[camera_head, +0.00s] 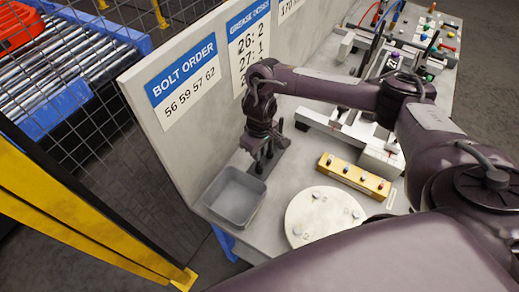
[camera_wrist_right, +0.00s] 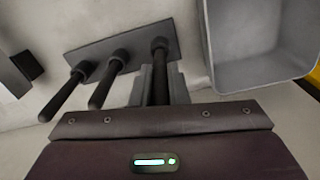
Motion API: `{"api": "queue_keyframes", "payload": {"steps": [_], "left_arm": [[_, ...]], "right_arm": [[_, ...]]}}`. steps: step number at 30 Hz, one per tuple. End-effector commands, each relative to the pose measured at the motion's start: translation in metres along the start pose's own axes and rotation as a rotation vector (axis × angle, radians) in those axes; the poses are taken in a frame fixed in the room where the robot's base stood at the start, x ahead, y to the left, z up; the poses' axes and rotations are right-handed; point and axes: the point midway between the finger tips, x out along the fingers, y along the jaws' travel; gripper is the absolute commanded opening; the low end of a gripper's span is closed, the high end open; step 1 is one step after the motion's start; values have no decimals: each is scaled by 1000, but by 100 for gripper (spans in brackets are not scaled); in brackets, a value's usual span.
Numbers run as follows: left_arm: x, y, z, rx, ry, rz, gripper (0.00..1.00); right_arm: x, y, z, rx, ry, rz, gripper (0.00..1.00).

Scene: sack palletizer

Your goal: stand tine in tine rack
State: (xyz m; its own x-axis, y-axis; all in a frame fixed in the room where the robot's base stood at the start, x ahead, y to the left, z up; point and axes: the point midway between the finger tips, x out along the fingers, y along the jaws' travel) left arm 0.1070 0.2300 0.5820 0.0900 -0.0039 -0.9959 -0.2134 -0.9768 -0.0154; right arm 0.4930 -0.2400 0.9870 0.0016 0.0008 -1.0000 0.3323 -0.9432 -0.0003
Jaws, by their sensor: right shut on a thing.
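My right gripper (camera_head: 262,146) is over the tine rack (camera_head: 270,163), a dark grey plate on the table beside a grey bin. In the right wrist view the gripper (camera_wrist_right: 160,90) is shut on a dark, rod-like tine (camera_wrist_right: 161,72). The far end of this tine meets the rack plate (camera_wrist_right: 88,53) near its right end; I cannot tell how deep it sits. Two other dark tines (camera_wrist_right: 66,92) (camera_wrist_right: 107,84) stand in the rack to its left, apart from the gripper. My left gripper is not in view.
The grey bin (camera_head: 234,198) stands close to the rack; its wall also shows in the wrist view (camera_wrist_right: 212,50). A round pale plate (camera_head: 325,216) and a yellow block with knobs (camera_head: 354,178) are nearby. An upright sign panel (camera_head: 160,130) edges the table behind.

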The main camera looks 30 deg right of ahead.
Motion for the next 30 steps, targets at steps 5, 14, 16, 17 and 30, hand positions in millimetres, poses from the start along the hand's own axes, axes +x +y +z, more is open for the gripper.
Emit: {"api": "queue_keyframes", "payload": {"steps": [5,14,16,17,30], "left_arm": [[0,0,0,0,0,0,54],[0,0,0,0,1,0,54],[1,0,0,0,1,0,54],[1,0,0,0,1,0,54],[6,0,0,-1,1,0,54]], "right_arm": [[0,0,0,0,1,0,0],[0,0,0,0,1,0,0],[1,0,0,0,1,0,0],[2,0,0,0,1,0,0],[15,0,-1,0,1,0,0]]}}
